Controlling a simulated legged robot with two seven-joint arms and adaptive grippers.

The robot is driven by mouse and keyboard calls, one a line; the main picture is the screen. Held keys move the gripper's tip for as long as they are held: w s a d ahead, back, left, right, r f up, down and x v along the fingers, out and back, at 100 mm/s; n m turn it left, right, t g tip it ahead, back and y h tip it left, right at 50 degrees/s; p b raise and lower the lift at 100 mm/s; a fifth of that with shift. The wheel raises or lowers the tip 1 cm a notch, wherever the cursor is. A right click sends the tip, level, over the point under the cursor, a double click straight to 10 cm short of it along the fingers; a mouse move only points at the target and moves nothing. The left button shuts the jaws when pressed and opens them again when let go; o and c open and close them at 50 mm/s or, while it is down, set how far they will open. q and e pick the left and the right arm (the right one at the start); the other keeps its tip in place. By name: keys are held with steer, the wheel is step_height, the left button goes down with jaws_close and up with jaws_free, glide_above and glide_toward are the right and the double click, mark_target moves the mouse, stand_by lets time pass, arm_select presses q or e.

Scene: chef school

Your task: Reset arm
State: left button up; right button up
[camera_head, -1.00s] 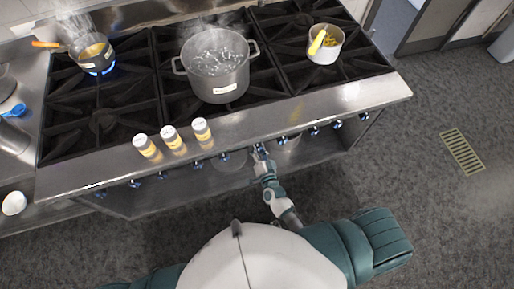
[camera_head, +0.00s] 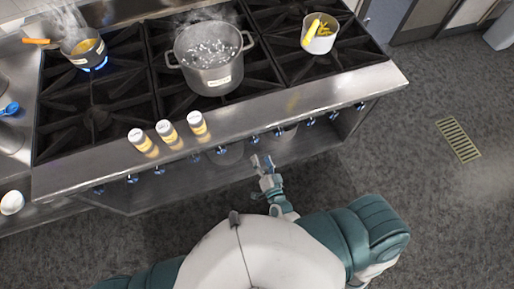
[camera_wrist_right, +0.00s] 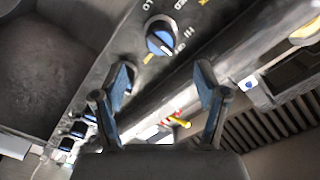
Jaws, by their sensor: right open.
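My right gripper (camera_head: 262,162) is open and empty just in front of the stove's front panel, below its front edge. In the right wrist view its two blue-padded fingers (camera_wrist_right: 166,88) stand apart. A blue-and-silver stove knob (camera_wrist_right: 160,36) with LO and HI marks lies beyond the fingertips, and the fingers look clear of it. The right forearm reaches forward from my body. My left gripper is not in view; only part of the left upper arm shows at the lower left.
The stove front edge (camera_head: 300,107) carries three small labelled jars (camera_head: 169,132). A steaming large pot (camera_head: 208,62), a small saucepan (camera_head: 84,50) over a blue flame and a white pot (camera_head: 318,37) stand on the burners. The floor (camera_head: 400,160) to the right is clear.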

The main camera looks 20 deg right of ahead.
steer(key=shift+s, duration=1.2)
steer(key=shift+f, duration=0.1)
steer(key=s+d+f+n+g+y, duration=0.1)
steer(key=s+f+n+g, duration=0.4)
steer(key=f, duration=0.9)
steer(key=s+d+f+n+g+y, duration=0.1)
steer(key=s+f+n+g, duration=0.35)
steer(key=f, duration=1.05)
steer(key=s+d+f+g+h, duration=0.1)
steer(key=s+d+f+g, duration=0.1)
steer(key=s, duration=0.5)
steer(key=s+d+f+n+g, duration=0.1)
steer(key=s+d+f+g, duration=0.2)
steer(key=s+f, duration=0.2)
steer(key=s+d+f+g+h, duration=0.1)
steer(key=s+d+f+g, duration=0.1)
steer(key=s, duration=0.7)
steer(key=shift+d+f+n+h, duration=0.3)
steer(key=shift+d+f+n, duration=0.05)
steer(key=shift+f, duration=0.5)
steer(key=shift+g, duration=0.25)
